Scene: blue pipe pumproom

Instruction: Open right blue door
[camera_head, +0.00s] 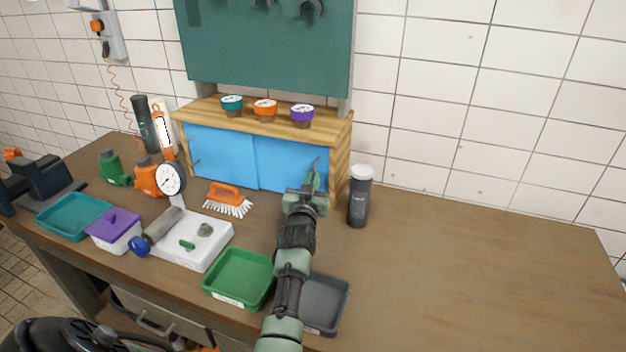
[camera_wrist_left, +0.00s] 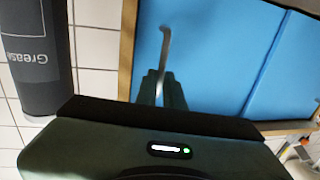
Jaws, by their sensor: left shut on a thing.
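The right blue door (camera_head: 280,162) is the right front panel of a small wooden cabinet (camera_head: 342,145) on the workbench. It looks closed, flush with the left blue door (camera_head: 222,155). In the left wrist view the right blue door (camera_wrist_left: 220,55) fills the upper middle, with a metal handle (camera_wrist_left: 165,45) near its edge by the wooden frame. My left gripper (camera_head: 312,182) is in front of the right part of this door. Its fingers (camera_wrist_left: 160,85) are shut on the handle, whose curved end sticks out beyond them. My right gripper is not in view.
A dark grease bottle (camera_head: 358,200) stands close right of my left gripper. An orange brush (camera_head: 228,198) lies before the left door. Green (camera_head: 238,292) and grey (camera_head: 338,305) trays sit at the front. Gauges stand on the cabinet. The bench's right side (camera_head: 480,270) is clear.

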